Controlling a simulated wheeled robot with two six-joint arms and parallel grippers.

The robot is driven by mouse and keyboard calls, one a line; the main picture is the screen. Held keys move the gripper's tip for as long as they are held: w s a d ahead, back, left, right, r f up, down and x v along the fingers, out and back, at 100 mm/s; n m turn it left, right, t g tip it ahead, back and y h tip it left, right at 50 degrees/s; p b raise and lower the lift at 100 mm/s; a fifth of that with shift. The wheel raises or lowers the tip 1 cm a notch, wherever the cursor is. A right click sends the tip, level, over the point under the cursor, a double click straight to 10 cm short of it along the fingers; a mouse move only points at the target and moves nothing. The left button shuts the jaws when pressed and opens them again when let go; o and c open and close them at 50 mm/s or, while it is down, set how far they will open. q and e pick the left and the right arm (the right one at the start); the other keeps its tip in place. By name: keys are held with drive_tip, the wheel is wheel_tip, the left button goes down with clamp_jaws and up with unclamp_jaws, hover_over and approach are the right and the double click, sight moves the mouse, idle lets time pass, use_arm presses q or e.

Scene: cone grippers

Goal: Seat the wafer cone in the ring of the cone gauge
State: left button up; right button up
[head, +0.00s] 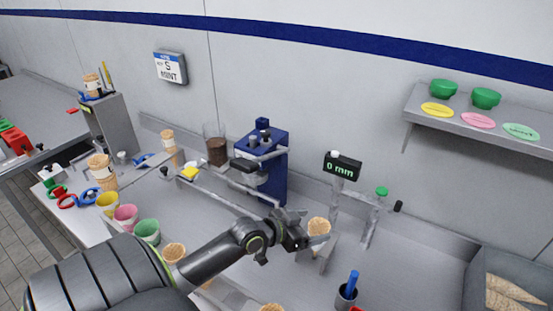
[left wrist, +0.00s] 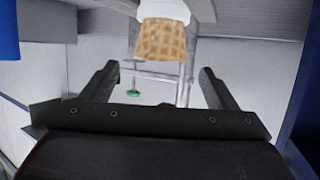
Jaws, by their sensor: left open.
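The wafer cone (head: 319,226) stands upright at the front of the cone gauge, below its display reading 0 mm (head: 342,166). A pale ring or collar surrounds its lower part; how deep it sits I cannot tell. In the left wrist view, which looks upside down, the cone (left wrist: 163,40) shows with the white collar (left wrist: 164,10) against it. My left gripper (head: 306,231) is open and empty, just left of the cone in the head view. Its fingers also show in the left wrist view (left wrist: 155,85), apart, with the cone beyond their tips. My right gripper is out of view.
Other cones stand at the front (head: 174,252). Coloured cups (head: 147,231) line the left. A blue dispenser (head: 264,165) stands behind my arm. A green-topped post (head: 382,192) is right of the gauge, a cup with a blue handle (head: 347,292) in front. A box of cones (head: 512,285) is far right.

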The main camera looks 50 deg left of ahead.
use_arm(q)
drive_tip(key=p+v, duration=0.2)
drive_tip(key=v, duration=1.1)
drive_tip(key=shift+s+r, duration=0.15)
drive_tip(key=shift+s, duration=0.15)
drive_tip(key=shift+a, duration=0.1)
